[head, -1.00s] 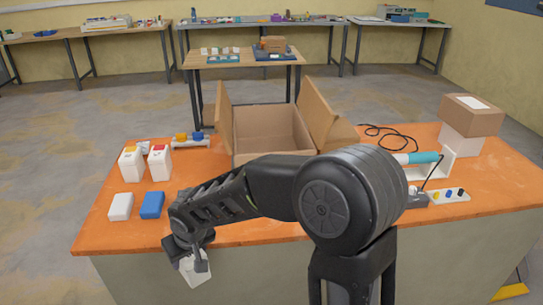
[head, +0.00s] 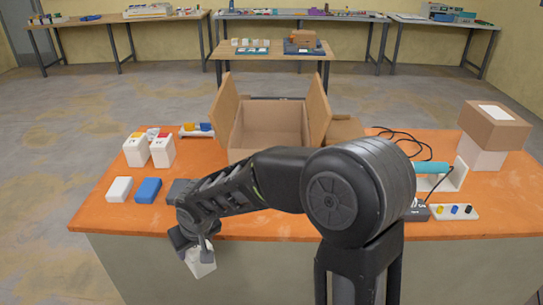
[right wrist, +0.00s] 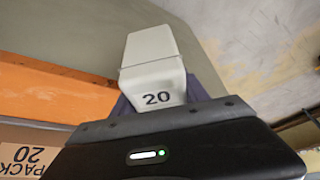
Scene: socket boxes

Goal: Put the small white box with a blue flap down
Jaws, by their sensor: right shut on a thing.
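The small white box (head: 201,262) hangs in my right gripper (head: 205,249), just in front of the table's front edge and not over the orange top. In the right wrist view the white box (right wrist: 154,66) sits between the jaws, with a black "20" on its near face. No blue flap shows in either view. My right gripper (right wrist: 158,108) is shut on the box. My left gripper is not in view.
The orange table (head: 270,222) has an open cardboard box (head: 268,130) in the middle. At left stand two white boxes with orange (head: 136,150) and red (head: 162,150) tops, behind a white block (head: 119,189), a blue block (head: 149,190) and a dark one (head: 181,191).

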